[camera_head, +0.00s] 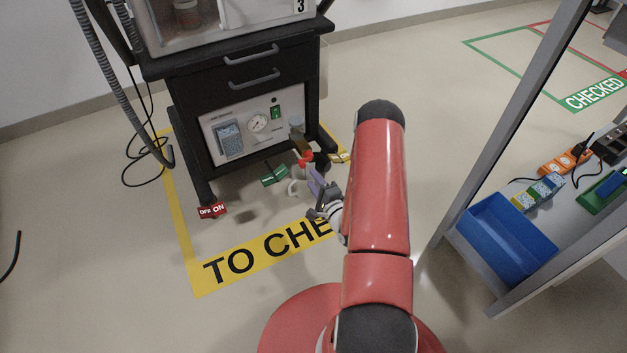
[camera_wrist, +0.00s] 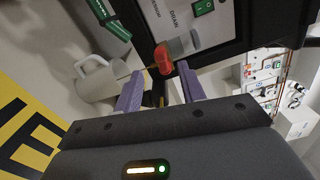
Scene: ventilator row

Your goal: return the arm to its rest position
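My red arm reaches forward in the head view, toward the lower front of a black ventilator cart (camera_head: 270,75). My gripper (camera_head: 314,180) has purple fingers and is low, near the drain valve on the cart's front panel. In the wrist view my gripper (camera_wrist: 159,80) has its fingers apart with nothing held between them. The valve's red handle (camera_wrist: 164,59) appears just beyond the fingertips. It also shows in the head view (camera_head: 304,157). A white mug (camera_wrist: 99,82) is left of the fingers; in the head view it is partly hidden.
The cart stands in a yellow "TO CHECK" floor frame (camera_head: 235,263). A grey-framed shelf with a blue bin (camera_head: 500,245) stands right of my arm.

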